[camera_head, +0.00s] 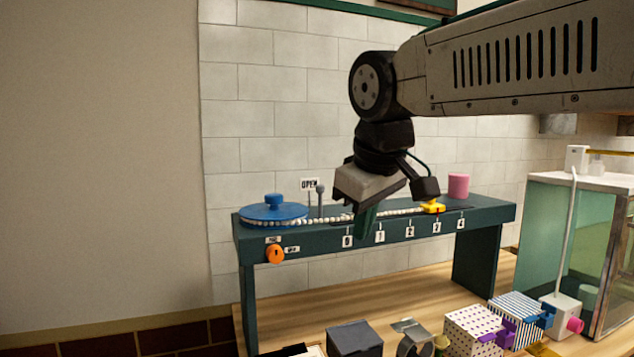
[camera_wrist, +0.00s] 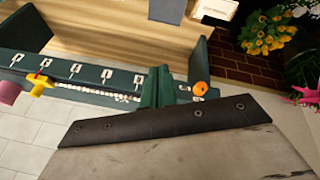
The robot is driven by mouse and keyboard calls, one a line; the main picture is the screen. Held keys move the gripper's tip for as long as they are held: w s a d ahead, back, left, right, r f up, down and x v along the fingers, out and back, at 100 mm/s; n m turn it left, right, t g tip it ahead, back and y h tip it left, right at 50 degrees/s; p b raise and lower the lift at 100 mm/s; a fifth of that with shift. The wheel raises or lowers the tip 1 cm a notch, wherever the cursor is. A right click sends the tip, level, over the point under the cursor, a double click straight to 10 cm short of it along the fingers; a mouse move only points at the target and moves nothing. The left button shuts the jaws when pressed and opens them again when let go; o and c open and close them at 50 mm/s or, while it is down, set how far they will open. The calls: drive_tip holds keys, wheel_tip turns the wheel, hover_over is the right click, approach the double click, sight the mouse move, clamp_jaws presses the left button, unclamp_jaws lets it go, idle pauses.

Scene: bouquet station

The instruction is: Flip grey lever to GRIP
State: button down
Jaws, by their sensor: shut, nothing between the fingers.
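The grey lever (camera_head: 320,199) is a thin upright rod with a round knob. It stands on the dark green bench (camera_head: 400,231), just right of the blue disc, beside a small sign reading OPEN (camera_head: 309,184). I cannot make out a GRIP sign. My gripper (camera_head: 366,224) points down with its green fingers shut and empty. It is to the right of the lever, apart from it in the picture, and overlaps the bench front between the 0 and 1 labels. In the wrist view the shut fingers (camera_wrist: 157,88) cover part of the bench, and the lever is not visible.
Patterned boxes (camera_head: 474,330) and a glass tank (camera_head: 570,235) stand right. Space left of the bench is clear.

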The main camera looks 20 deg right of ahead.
drive_tip(key=w+a+r+n+t, duration=0.2)
drive_tip(key=w+a+r+n, duration=0.1)
drive_tip(key=w+r, duration=0.7)
drive_tip(key=shift+w+a+r+t, duration=0.3)
drive_tip(key=shift+w+a+r, duration=0.1)
drive_tip(key=shift+r, duration=0.45)
approach(320, 202)
drive_tip(key=a, duration=0.1)
drive_tip(key=a+f, duration=0.1)
drive_tip(key=a, duration=0.2)
drive_tip(key=shift+f, duration=0.4)
drive_tip(key=w+d, duration=0.2)
drive_tip(key=shift+w+d+f, duration=0.15)
drive_tip(key=shift+w+f, duration=0.15)
drive_tip(key=shift+f, duration=0.1)
drive_tip(key=shift+w+d, duration=0.35)
